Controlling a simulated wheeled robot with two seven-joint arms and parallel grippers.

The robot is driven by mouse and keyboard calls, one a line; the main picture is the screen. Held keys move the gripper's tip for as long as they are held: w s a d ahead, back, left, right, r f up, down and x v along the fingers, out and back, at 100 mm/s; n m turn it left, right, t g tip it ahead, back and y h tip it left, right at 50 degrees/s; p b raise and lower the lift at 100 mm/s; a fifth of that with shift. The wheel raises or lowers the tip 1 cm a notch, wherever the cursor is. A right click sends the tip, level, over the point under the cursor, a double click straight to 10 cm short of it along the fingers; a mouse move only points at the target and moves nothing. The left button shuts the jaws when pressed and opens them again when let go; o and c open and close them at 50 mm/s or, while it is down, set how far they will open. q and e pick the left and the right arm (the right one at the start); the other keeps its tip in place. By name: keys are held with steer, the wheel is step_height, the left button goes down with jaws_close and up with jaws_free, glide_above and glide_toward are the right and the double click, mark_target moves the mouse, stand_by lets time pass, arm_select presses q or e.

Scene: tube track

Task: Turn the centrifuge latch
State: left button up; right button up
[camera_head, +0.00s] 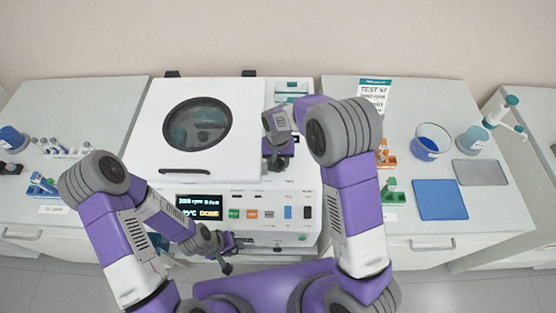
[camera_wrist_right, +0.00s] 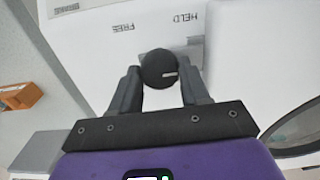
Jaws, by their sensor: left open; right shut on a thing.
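The white centrifuge (camera_head: 150,130) stands in the middle of the head view, with its windowed lid (camera_head: 170,95) down. The latch is a round black knob (camera_wrist_right: 158,66) with a short white mark in the right wrist view. My right gripper (camera_wrist_right: 160,82) is shut on this knob, one finger on each side. In the head view my right gripper (camera_head: 279,160) is at the right part of the centrifuge top, and the arm hides the knob. My left gripper (camera_head: 234,254) is open and empty, low in front of the centrifuge's front panel.
Upside-down labels FREE (camera_wrist_right: 124,27) and HELD (camera_wrist_right: 183,21) lie beyond the knob. The front panel has a lit display (camera_head: 195,207) and several buttons. A blue mat (camera_head: 441,200) and a blue bowl (camera_head: 428,147) are on the right bench; tubes stand on the left bench.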

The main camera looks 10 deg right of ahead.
steer(key=n, duration=0.4)
steer(key=shift+b, duration=0.4)
steer(key=n, duration=0.4)
steer(key=shift+n, duration=0.4)
steer(key=n, duration=0.4)
steer(key=shift+n, duration=2.2)
steer(key=shift+a+n, duration=0.1)
steer(key=shift+n, duration=0.2)
steer(key=o, duration=1.1)
steer(key=shift+c, duration=0.2)
steer(key=shift+r, duration=0.1)
